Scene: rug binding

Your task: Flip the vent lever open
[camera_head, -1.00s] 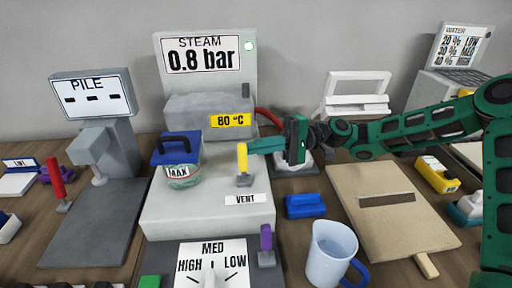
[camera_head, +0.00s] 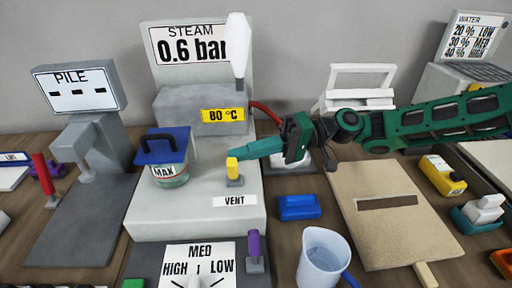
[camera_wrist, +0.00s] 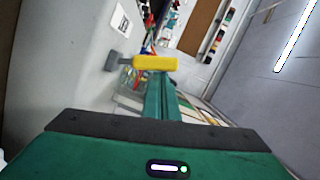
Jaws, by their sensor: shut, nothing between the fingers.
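The vent lever (camera_head: 233,172), a yellow handle on a grey foot, stands on the steam unit's pale base (camera_head: 165,222) just above the VENT label (camera_head: 234,201). Its handle looks short in the head view, as if tipped over. In the wrist view the yellow lever (camera_wrist: 155,63) lies across the picture just beyond my fingertips. My gripper (camera_head: 238,150) is shut and empty, its fingertips right at the top of the lever; I cannot tell whether they touch. The steam display (camera_head: 188,45) reads 0.6 bar. A white plume (camera_head: 238,50) rises at the unit's upper right.
A blue-lidded MAX jar (camera_head: 168,175) stands left of the lever on the same base. A blue block (camera_head: 299,207), a pale jug (camera_head: 323,258) and a tan board (camera_head: 392,235) lie to the right. A purple lever (camera_head: 254,248) is in front.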

